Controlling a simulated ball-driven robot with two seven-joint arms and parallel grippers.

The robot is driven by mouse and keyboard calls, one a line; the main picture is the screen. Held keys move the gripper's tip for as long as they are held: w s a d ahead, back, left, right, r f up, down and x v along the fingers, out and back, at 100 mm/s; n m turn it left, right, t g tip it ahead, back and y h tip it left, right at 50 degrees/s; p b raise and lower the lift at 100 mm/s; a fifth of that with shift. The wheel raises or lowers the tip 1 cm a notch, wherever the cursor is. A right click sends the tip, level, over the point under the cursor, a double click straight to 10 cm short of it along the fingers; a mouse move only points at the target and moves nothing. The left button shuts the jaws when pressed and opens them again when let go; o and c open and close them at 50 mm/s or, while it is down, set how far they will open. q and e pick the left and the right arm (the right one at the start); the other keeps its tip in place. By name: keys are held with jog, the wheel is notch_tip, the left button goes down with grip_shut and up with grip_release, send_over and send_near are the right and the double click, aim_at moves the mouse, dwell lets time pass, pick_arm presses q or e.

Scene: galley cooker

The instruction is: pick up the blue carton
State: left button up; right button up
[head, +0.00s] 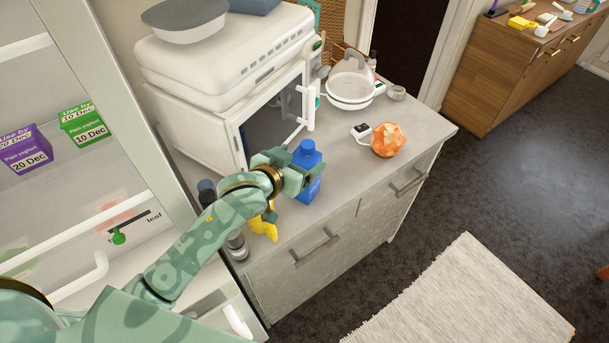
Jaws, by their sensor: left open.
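The blue carton (308,190) stands upright on the grey counter, in front of the white microwave, near the counter's front edge. Its top shows above my left gripper and its lower body shows below it. My left gripper (304,172) is open at the carton's upper part, with its fingers beside or around it. I cannot tell whether the fingers touch the carton. The gripper hides part of the carton's left side and middle. My right gripper is not in view.
The microwave (225,140) stands behind with its door open close to the carton. A yellow object (263,228) lies left of the carton. An orange crumpled ball (388,140) and white bowls (350,88) are to the right. The counter (345,180) right of the carton is clear.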

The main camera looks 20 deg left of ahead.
pick_arm(q)
jog(key=shift+w+d+f, duration=0.1)
jog(key=shift+w+f, duration=0.05)
jog(key=shift+w, duration=0.1)
jog(key=x, duration=0.2)
jog(key=b+x, duration=0.1)
jog(key=x, duration=0.2)
jog(key=shift+s+f+b, duration=0.1)
jog(key=shift+f+b, duration=0.2)
jog(key=shift+s, duration=0.1)
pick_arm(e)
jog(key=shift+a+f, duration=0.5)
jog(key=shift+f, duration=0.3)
pick_arm(q)
jog(key=c, duration=1.5)
jog(key=shift+r, duration=0.1)
jog(key=shift+c, duration=0.4)
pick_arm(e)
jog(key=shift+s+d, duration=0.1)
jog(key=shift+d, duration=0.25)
